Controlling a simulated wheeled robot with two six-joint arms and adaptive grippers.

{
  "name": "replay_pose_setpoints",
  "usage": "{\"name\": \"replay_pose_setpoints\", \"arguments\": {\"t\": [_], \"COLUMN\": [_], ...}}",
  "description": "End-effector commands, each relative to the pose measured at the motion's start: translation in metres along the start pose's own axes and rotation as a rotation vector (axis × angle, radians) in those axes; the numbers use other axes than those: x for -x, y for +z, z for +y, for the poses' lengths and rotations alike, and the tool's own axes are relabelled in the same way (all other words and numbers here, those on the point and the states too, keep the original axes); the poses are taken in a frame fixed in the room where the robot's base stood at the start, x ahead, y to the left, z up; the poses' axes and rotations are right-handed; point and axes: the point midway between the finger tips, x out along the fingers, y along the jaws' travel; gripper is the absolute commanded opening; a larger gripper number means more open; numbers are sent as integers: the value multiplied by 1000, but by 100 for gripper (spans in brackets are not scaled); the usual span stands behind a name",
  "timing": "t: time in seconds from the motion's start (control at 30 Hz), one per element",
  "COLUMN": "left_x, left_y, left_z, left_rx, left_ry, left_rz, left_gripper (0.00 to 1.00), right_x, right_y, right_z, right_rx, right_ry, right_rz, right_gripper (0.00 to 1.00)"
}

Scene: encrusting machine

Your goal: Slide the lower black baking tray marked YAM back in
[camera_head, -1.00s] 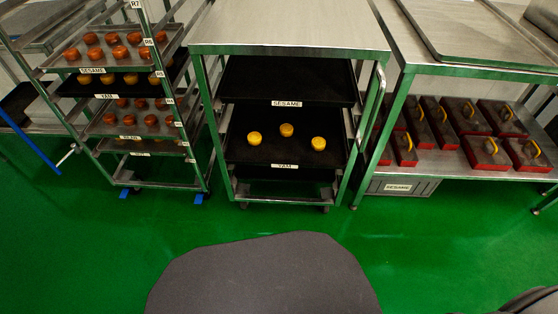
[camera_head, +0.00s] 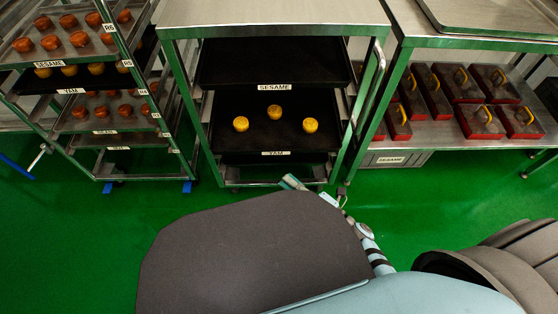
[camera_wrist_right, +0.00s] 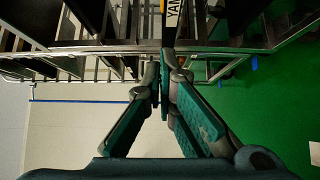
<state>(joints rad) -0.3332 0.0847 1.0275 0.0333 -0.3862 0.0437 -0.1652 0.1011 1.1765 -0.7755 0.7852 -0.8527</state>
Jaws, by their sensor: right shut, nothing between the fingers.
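The lower black baking tray (camera_head: 300,146) marked YAM sits in the middle rack, below the black tray marked SESAME (camera_head: 232,68). My left gripper is not in view.
A tall rack (camera_head: 104,172) with several trays of buns stands left. A steel table (camera_head: 470,38) with red boxes (camera_head: 480,122) on its shelf stands right. The middle rack's green posts (camera_head: 365,92) flank the tray. Green floor (camera_head: 90,235) is clear in front.

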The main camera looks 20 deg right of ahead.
Motion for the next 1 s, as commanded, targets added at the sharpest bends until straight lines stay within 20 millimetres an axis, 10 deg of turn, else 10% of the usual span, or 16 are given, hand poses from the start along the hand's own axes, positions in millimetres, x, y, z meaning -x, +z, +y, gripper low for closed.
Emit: {"name": "replay_pose_setpoints", "arguments": {"t": [0.4,1.0], "left_x": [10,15], "left_y": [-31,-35], "left_z": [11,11], "left_rx": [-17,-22], "left_ry": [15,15], "left_rz": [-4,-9], "left_gripper": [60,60], "right_x": [-68,-69], "right_y": [23,32], "right_z": [-3,0], "right_rx": [-2,-4], "right_ry": [-2,-2], "right_rz": [-2,-7], "right_gripper": [0,0]}}
